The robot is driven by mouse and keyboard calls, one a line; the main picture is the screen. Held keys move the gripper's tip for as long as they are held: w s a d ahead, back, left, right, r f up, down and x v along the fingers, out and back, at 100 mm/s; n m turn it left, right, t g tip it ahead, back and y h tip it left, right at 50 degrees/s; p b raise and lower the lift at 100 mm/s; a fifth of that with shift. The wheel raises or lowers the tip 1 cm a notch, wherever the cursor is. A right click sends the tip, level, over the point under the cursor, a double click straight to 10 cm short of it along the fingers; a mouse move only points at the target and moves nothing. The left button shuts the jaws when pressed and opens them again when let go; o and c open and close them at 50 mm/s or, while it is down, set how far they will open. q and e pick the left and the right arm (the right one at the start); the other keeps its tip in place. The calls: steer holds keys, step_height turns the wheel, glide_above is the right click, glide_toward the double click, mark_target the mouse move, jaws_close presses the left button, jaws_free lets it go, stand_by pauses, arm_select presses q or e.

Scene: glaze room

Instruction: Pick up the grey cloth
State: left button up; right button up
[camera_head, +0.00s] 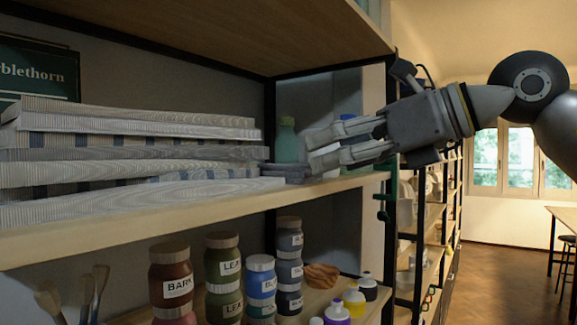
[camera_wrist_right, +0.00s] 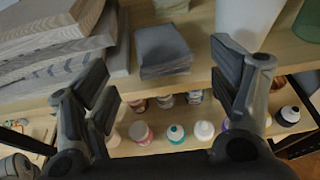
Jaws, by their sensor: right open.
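The grey cloth (camera_head: 284,171) looks like a small, dark, folded stack on the upper wooden shelf, near its right end. In the right wrist view the grey cloth (camera_wrist_right: 163,48) lies flat near the shelf's front edge, between and beyond my fingers. My right gripper (camera_head: 318,148) is open and empty. It reaches in from the right, just above and beside the cloth, and partly covers it in the head view. In the wrist view the fingers of the right gripper (camera_wrist_right: 165,80) are spread wide, apart from the cloth. My left gripper is not in view.
A tall stack of pale striped slabs (camera_head: 130,150) fills the shelf left of the cloth. A green bottle (camera_head: 286,142) stands behind it. A white cylinder (camera_wrist_right: 245,22) stands to its right in the wrist view. Labelled jars (camera_head: 171,275) stand on the shelf below.

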mark_target(289, 173)
steer(key=p+x, duration=0.2)
steer(key=x, duration=0.1)
steer(key=p+x, duration=0.1)
steer(key=x, duration=0.1)
steer(key=shift+w+a+r, duration=0.15)
steer(key=shift+a+r, duration=0.15)
steer(key=shift+w+a+f, duration=0.35)
steer(key=shift+a, duration=0.1)
steer(key=shift+d, duration=0.1)
steer(key=c, duration=1.1)
